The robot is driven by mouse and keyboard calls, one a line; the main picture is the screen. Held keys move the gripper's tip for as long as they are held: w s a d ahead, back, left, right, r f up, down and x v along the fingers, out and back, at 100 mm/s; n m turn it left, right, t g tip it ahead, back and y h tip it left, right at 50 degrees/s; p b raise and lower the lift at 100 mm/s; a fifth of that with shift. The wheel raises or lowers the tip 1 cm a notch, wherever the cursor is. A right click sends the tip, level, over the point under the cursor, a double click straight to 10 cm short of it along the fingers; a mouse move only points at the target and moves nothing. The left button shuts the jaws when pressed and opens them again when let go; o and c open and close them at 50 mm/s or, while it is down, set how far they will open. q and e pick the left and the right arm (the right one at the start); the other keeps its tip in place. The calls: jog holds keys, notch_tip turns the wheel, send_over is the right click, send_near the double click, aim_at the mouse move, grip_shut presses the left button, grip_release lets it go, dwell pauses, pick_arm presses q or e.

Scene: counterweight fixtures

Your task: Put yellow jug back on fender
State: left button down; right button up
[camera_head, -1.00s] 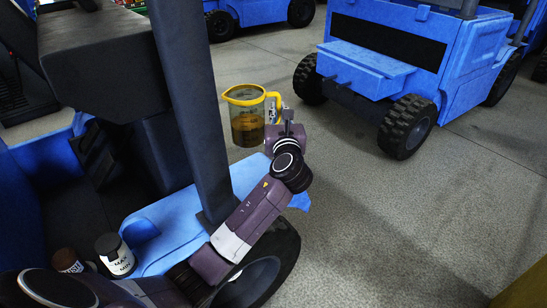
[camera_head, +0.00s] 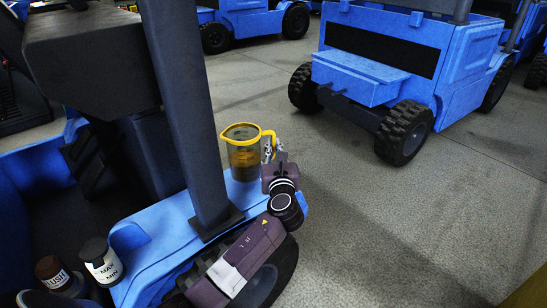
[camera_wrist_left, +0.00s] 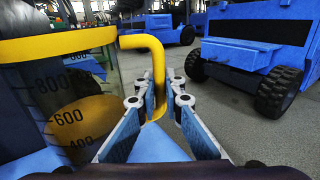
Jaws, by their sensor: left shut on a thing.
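The yellow jug (camera_head: 243,155) is clear with a yellow rim and handle and holds brown liquid. It is upright at the far end of the blue fender (camera_head: 160,225), beyond the dark post. I cannot tell whether its base touches the fender. My left gripper (camera_head: 269,154) is shut on the jug's handle from the right side. In the left wrist view the yellow handle (camera_wrist_left: 153,62) runs down between the two fingers, and the jug's marked wall (camera_wrist_left: 70,110) fills the left. The jug's base is hidden there. My right gripper is not in view.
A dark post (camera_head: 190,110) rises from the fender close to the jug. A white MAX/MIN container (camera_head: 101,262) and a dark-capped bottle (camera_head: 54,274) stand at the lower left. Another blue vehicle (camera_head: 385,65) stands at the upper right. Grey floor (camera_head: 390,230) is clear on the right.

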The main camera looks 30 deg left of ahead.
aim_at(274, 156)
pick_arm(q)
jog(key=shift+f+b, duration=0.3)
jog(key=shift+f, duration=1.25)
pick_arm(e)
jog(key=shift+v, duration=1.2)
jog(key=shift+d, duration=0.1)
pick_arm(q)
jog(key=c, duration=2)
grip_release()
jog(key=shift+f, duration=0.1)
jog(key=shift+c, duration=0.2)
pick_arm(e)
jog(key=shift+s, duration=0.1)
